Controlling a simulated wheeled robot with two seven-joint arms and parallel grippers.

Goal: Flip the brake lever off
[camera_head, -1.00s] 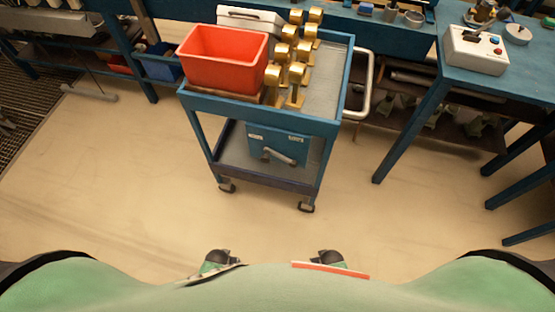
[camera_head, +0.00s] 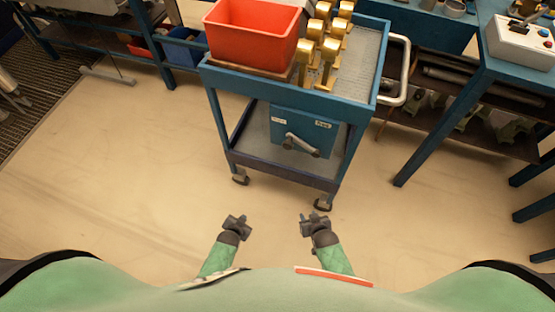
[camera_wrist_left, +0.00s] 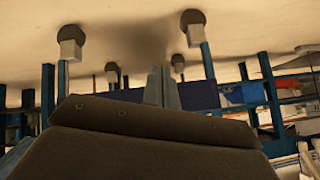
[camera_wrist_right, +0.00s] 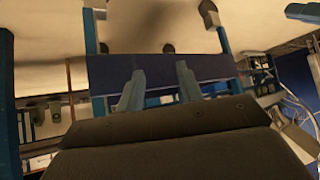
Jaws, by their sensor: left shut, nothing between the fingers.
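The grey lever (camera_head: 301,143) sits on the front of a blue box (camera_head: 310,130) on the lower shelf of the blue cart. Its handle slants down to the right from a round pivot; two small labels are above it. My left gripper (camera_head: 236,217) is in front of the cart, to the left of the lever and apart from it. Its fingers are together and empty in the left wrist view (camera_wrist_left: 163,82). My right gripper (camera_head: 306,217) is in front of the cart, nearer me than the lever. Its fingers are apart and empty in the right wrist view (camera_wrist_right: 158,82).
The blue cart (camera_head: 285,182) stands on casters, with a red bin (camera_head: 252,35) and several brass pieces (camera_head: 329,62) on top and a handle (camera_head: 403,70) at right. A blue workbench (camera_head: 482,66) stands at right. The floor between me and the cart is clear.

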